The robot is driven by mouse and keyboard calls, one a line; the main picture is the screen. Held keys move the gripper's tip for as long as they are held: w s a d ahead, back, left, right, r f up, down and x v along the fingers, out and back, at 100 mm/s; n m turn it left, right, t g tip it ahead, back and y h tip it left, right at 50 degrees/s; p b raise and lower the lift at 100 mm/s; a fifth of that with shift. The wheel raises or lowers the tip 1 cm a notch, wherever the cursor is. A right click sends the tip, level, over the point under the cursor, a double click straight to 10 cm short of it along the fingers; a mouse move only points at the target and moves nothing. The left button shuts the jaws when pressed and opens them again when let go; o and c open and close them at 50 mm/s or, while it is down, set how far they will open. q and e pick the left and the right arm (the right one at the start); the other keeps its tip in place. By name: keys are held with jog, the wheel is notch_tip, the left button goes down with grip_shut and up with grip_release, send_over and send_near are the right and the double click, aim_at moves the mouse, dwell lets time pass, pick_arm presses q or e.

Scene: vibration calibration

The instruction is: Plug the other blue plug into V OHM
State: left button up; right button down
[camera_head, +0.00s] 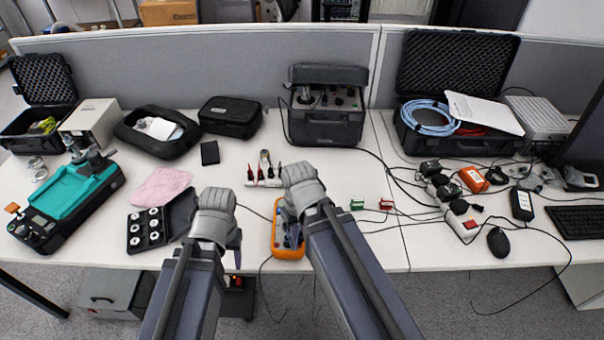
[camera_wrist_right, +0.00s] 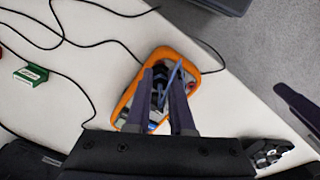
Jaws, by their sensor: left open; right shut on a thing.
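The orange multimeter (camera_head: 289,252) lies near the table's front edge, partly hidden by my right arm. It also shows in the right wrist view (camera_wrist_right: 130,97). My right gripper (camera_head: 291,228) is over it, its fingers (camera_wrist_right: 167,75) pointing down at its face. The fingers are shut on a thin blue piece (camera_wrist_right: 172,78), which appears to be the blue plug. Whether its tip touches a socket cannot be told, and the V OHM label is not readable. My left gripper (camera_head: 236,247) is open left of the multimeter, with nothing seen in it.
A black case with white rings (camera_head: 150,229) lies to the left. Green (camera_head: 357,204) and red (camera_head: 386,203) small blocks lie right of my right arm. Black cables cross the table around the multimeter. A mouse (camera_head: 498,242) lies further right.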

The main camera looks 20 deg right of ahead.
aim_at(299, 233)
jog(key=shift+f+b, duration=1.05)
jog(key=shift+b, duration=0.05)
dwell(3.5)
jog(key=c, duration=0.7)
grip_release()
jog(key=shift+r, duration=0.1)
jog(key=shift+r+p, duration=2.45)
jog(key=shift+p, duration=0.1)
jog(key=shift+r, duration=0.1)
notch_tip(299, 233, up, 8)
jog(key=p, duration=0.7)
jog(key=shift+f+p, duration=0.25)
jog(key=shift+p, duration=0.1)
